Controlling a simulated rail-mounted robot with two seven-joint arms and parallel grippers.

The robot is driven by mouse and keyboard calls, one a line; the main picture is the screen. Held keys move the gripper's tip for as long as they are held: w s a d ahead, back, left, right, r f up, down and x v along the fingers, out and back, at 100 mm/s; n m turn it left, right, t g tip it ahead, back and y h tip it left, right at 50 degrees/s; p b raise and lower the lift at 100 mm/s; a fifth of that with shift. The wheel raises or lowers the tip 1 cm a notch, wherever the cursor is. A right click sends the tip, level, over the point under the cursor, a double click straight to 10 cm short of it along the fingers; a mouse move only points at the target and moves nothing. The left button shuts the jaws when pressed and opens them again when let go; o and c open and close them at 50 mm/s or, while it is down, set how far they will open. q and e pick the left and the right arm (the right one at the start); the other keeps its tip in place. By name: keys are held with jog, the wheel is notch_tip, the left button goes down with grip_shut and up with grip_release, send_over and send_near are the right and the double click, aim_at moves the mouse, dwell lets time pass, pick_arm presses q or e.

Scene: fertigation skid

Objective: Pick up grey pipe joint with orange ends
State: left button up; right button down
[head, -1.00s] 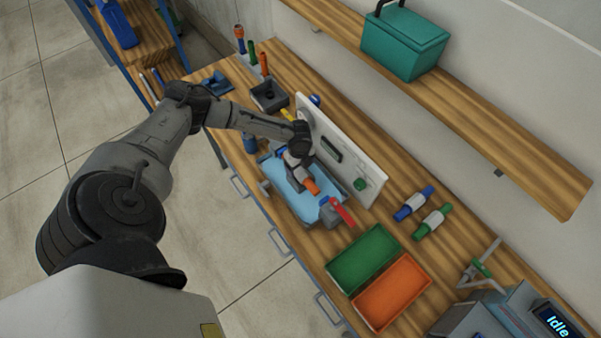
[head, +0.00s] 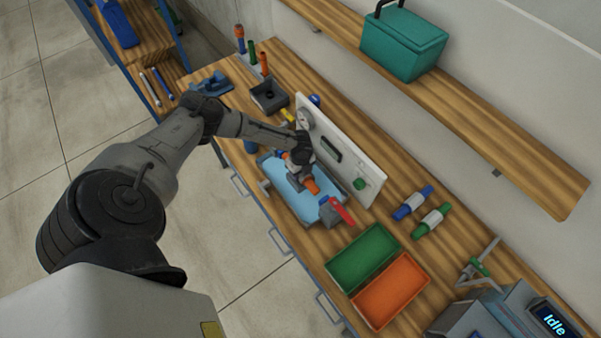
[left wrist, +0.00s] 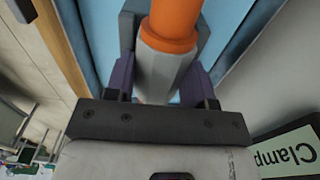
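The grey pipe joint with orange ends (head: 312,185) lies over the light blue tray (head: 275,168) on the bench, largely hidden by my left gripper (head: 297,172) in the head view. In the left wrist view, its orange end (left wrist: 172,20) points away and its grey body (left wrist: 160,70) lies between the two purple-padded fingers of the left gripper (left wrist: 160,80). The fingers straddle the body very closely. They look open, with a narrow gap at the right; contact is hard to judge. My right gripper is not in view.
A white upright panel (head: 345,155) stands close behind the tray. A red handle (head: 342,211) is at the tray's right end. Green (head: 335,272) and orange (head: 372,318) bins sit to the right. Blue-ended (head: 413,203) and green-ended (head: 432,220) joints lie beyond them.

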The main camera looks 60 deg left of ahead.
pick_arm(q)
jog(key=c, duration=0.5)
jog(key=shift+r, duration=0.1)
